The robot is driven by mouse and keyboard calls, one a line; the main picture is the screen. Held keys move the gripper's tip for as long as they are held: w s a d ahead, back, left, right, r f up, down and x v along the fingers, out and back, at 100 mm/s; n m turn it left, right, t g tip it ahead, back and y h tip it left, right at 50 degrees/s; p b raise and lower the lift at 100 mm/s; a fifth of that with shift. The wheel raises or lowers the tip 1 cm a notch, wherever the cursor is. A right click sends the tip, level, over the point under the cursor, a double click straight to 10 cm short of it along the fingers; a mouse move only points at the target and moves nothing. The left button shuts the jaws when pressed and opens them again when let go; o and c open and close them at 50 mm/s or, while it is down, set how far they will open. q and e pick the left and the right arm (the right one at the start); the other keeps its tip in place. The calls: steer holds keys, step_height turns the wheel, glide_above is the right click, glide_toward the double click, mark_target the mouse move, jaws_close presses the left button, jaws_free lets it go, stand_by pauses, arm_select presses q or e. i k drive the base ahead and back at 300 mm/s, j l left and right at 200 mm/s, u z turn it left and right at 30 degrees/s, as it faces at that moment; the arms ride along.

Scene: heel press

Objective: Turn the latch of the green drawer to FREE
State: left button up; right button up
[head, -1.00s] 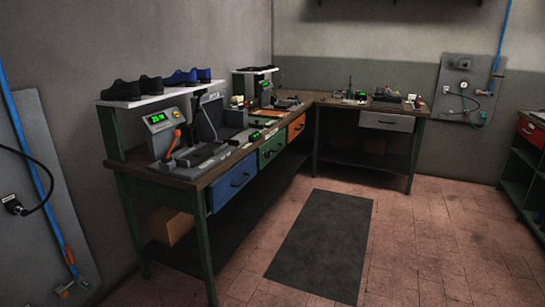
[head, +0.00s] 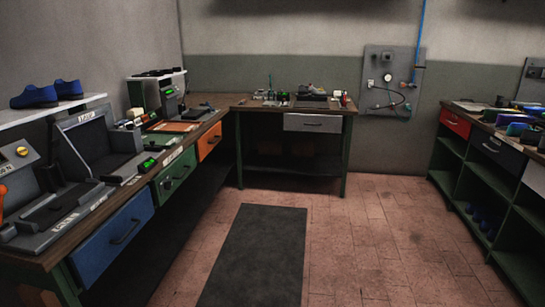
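The green drawer (head: 174,175) is in the left workbench in the head view, between a blue drawer (head: 113,238) and an orange drawer (head: 209,141). It looks shut. A small dark fitting shows on its front, too small to tell whether it is the latch or how it is set. Neither of my grippers is in view.
The left workbench (head: 62,254) carries press machines and a shelf with blue shoes (head: 54,93). A dark mat (head: 255,256) lies on the open tiled floor. A back bench (head: 240,111) and a right shelf unit (head: 452,146) bound the room.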

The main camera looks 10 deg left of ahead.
mark_target(168, 185)
steer(key=i, duration=1.7)
steer(key=i+l+u, duration=0.15)
steer(key=i+u, duration=0.25)
steer(key=i, duration=0.15)
steer(key=i+l+u, duration=0.4)
steer(key=i, duration=0.15)
steer(key=i+l+u, duration=0.4)
steer(key=i+l, duration=0.05)
steer(key=i, duration=0.05)
